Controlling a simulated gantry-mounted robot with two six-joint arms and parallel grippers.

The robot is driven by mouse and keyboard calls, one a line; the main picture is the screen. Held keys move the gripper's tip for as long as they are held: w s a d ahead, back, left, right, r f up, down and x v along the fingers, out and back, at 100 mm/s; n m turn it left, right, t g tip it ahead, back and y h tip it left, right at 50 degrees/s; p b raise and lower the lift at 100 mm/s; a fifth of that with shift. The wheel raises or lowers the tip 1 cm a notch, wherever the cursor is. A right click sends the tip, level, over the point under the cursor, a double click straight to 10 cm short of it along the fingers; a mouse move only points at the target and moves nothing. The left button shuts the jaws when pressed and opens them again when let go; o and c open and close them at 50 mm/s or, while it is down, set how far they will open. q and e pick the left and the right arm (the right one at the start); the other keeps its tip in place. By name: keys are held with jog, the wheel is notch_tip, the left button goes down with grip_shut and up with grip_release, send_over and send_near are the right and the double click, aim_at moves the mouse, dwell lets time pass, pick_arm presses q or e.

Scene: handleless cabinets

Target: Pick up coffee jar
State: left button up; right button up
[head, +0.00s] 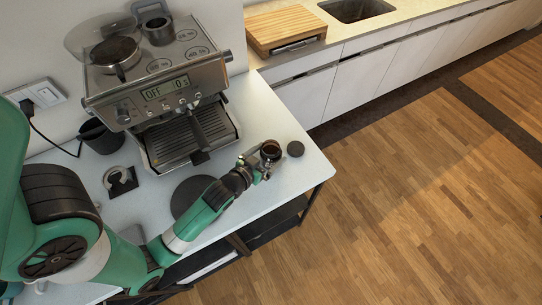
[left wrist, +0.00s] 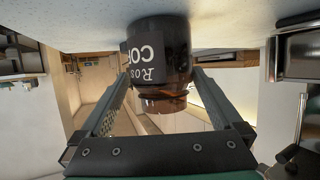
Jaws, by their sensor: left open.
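The coffee jar (head: 270,151) is brown glass with a black label, standing open-topped on the white table near its right end. In the left wrist view the jar (left wrist: 158,55) appears upside down, with label lettering facing the camera. My left gripper (head: 264,160) is at the jar, its fingers open. In the left wrist view the gripper's two fingers (left wrist: 163,78) stand on either side of the jar; whether either touches it I cannot tell. My right gripper is not in view.
A round dark lid (head: 295,149) lies just right of the jar. A coffee machine (head: 165,95) stands behind, and a dark round mat (head: 190,196) lies beside my arm. A black cup (head: 99,137) is at left. The table's right edge is close by.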

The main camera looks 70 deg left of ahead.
aim_at(276, 149)
pick_arm(q)
jog(key=x, duration=0.2)
jog(key=b+x, duration=0.1)
jog(key=x, duration=0.1)
jog(key=shift+s+a+f, duration=0.1)
jog(key=shift+f, duration=0.35)
jog(key=shift+w+a+f, duration=0.1)
jog(key=shift+w+a, duration=0.1)
jog(key=shift+w, duration=0.15)
jog(key=c, duration=1.5)
jog(key=shift+o, duration=0.2)
jog(key=shift+r, duration=0.2)
